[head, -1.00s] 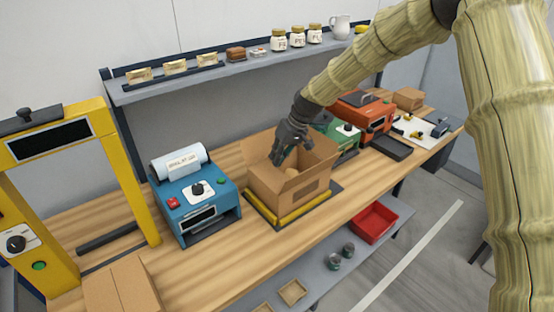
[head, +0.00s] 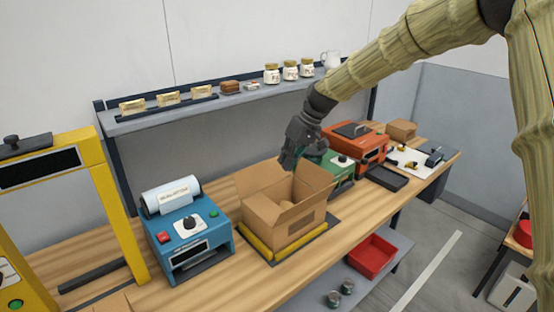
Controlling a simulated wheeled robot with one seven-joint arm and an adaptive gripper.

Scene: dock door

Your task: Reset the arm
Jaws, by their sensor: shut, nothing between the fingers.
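My gripper (head: 290,160) is shut and empty in the head view. It hangs above the back right part of an open cardboard box (head: 285,222), near its raised flaps. My arm reaches in from the upper right of the picture. The box stands on a yellow-edged dark platform (head: 290,243) on the wooden bench (head: 225,285). Something tan lies inside the box, too hidden to name.
A blue machine (head: 188,230) stands left of the box, with a yellow frame (head: 115,210) beyond it. Green (head: 340,168) and orange (head: 357,150) machines stand to the right. A shelf (head: 215,103) with jars runs behind. A red bin (head: 371,259) sits below.

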